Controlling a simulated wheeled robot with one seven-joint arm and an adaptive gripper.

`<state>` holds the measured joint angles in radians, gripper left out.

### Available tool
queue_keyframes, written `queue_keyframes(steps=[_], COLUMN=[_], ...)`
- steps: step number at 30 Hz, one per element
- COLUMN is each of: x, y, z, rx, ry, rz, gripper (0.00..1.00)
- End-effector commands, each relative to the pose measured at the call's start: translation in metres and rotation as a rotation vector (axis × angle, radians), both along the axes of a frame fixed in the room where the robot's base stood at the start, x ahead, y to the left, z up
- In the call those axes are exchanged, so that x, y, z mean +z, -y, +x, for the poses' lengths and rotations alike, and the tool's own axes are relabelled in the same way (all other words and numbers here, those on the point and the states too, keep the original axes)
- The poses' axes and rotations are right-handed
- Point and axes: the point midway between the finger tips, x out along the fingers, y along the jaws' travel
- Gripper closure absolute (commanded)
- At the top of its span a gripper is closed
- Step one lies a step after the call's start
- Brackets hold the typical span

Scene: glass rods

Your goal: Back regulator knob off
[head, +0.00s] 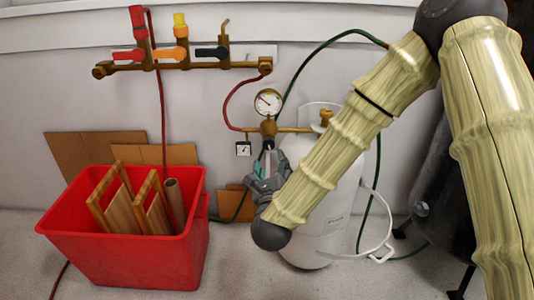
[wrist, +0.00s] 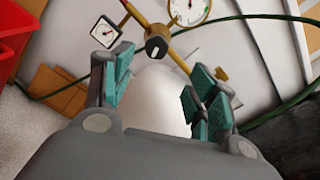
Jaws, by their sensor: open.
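The regulator is brass, with a round white gauge (head: 268,102) above its body; the same gauge shows at the top of the wrist view (wrist: 188,8). Its dark knob (wrist: 157,46) with a pale mark on its face sits at the regulator's front in the wrist view. In the head view the knob is small and hard to make out. My gripper (head: 264,168) is just below the regulator in the head view. In the wrist view my gripper (wrist: 160,76) is open, its teal pads apart on both sides, with the knob beyond the tips and nothing held.
A white gas cylinder (head: 313,230) stands behind my arm. A small square gauge (head: 243,149) hangs left of the regulator. A red crate (head: 160,260) with wooden frames stands at left. Red hose (head: 228,105) and green hose (head: 310,60) run near the regulator. A valve manifold (head: 190,65) is above.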

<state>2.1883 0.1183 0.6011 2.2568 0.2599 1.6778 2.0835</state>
Motion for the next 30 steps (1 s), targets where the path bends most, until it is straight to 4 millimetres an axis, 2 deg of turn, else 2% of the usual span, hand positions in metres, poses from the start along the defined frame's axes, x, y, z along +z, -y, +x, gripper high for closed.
queue_keyframes(steps=[6, 19, 24, 30], x=[0.000, 0.000, 0.000, 0.000], y=[-0.009, -0.008, -0.007, -0.007], z=[0.023, 0.089, 0.102, 0.106], rx=[0.012, 0.011, 0.011, 0.010], ry=[0.002, 0.002, 0.001, -0.001], rz=[-0.001, -0.003, -0.003, -0.002], gripper=[0.42, 0.42, 0.42, 0.42])
